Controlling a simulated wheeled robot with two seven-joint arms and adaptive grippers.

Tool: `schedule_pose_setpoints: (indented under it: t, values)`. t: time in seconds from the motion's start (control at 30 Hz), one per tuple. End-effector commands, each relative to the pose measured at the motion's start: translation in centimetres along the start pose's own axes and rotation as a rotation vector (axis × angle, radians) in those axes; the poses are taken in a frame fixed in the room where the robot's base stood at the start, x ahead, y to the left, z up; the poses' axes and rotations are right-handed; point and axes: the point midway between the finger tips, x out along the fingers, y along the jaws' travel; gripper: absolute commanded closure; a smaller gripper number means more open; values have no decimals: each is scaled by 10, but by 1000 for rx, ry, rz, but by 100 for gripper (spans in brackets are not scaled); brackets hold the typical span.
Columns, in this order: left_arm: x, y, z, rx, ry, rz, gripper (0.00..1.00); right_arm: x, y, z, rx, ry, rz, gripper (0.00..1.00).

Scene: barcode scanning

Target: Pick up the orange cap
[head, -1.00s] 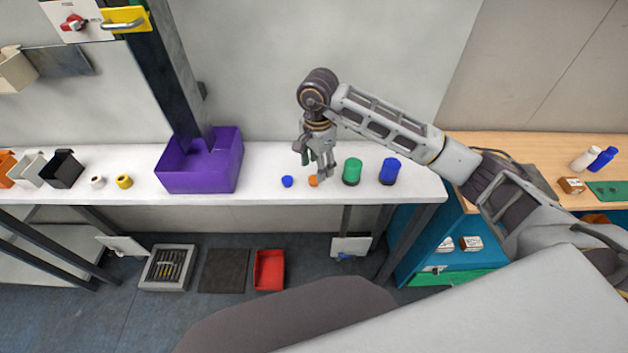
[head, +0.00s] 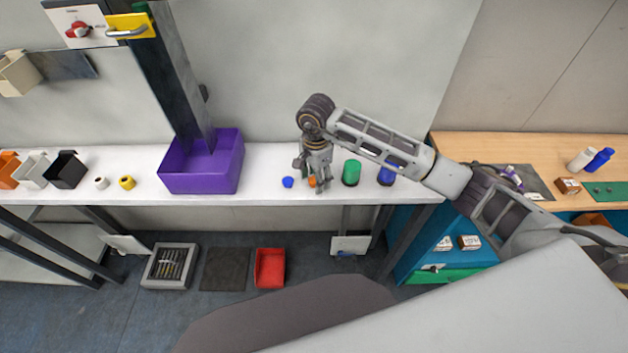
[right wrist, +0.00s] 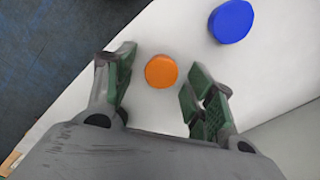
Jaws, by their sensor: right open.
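The orange cap (head: 312,182) lies on the white table near its front edge, partly hidden behind my right gripper in the head view. In the right wrist view the round orange cap (right wrist: 161,71) shows whole, between the two fingers and a little beyond their tips. My right gripper (head: 316,186) points down over the cap and is open, with nothing held. Its green-padded fingers also show in the right wrist view (right wrist: 158,75), one on each side of the cap. My left gripper is in neither view.
A blue cap (head: 288,182) lies just left of the orange one. A green container (head: 351,173) and a blue container (head: 387,175) stand to the right. A purple bin (head: 201,178) stands farther left. White table (head: 262,178) is clear between bin and blue cap.

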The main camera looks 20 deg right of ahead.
Motion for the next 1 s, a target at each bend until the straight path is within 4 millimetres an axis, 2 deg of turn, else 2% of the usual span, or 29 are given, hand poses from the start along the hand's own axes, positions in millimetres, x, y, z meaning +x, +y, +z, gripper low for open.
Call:
schedule_pose_setpoints:
  t: [0.47, 0.73, 1.0]
  values:
    - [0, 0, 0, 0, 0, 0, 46, 1, 0, 0, 0, 0, 0, 45]
    - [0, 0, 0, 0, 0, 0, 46, 1, 0, 0, 0, 0, 0, 79]
    - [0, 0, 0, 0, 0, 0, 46, 1, 0, 0, 0, 0, 0, 81]
